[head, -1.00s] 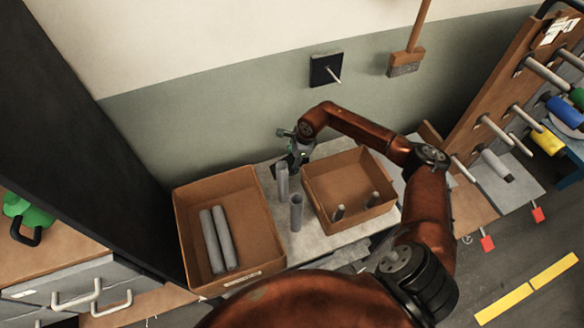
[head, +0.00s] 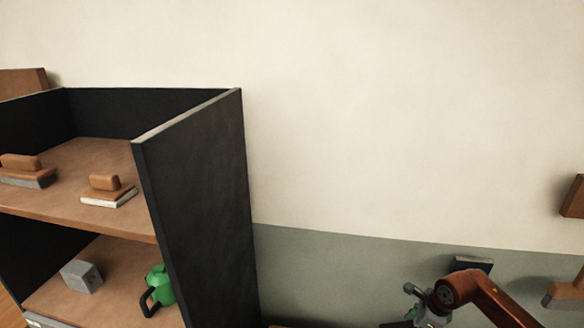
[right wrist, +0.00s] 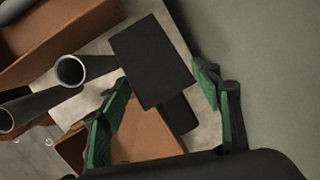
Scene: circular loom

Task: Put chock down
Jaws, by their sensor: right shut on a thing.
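A flat black block, which I take to be the chock (right wrist: 150,60), is between the green fingers of my right gripper (right wrist: 158,80) in the right wrist view. A smaller dark part (right wrist: 180,113) shows below it. The gripper is shut on the block, above a light grey worktop (right wrist: 78,103). My left gripper is not in view.
In the right wrist view, grey tubes (right wrist: 72,70) stand close left of the gripper, with a brown box (right wrist: 150,133) below and another box (right wrist: 70,42) at upper left. The head view shows a black-sided shelf (head: 195,190) with wooden-handled tools (head: 108,190), a grey block (head: 82,276) and a green object (head: 159,285).

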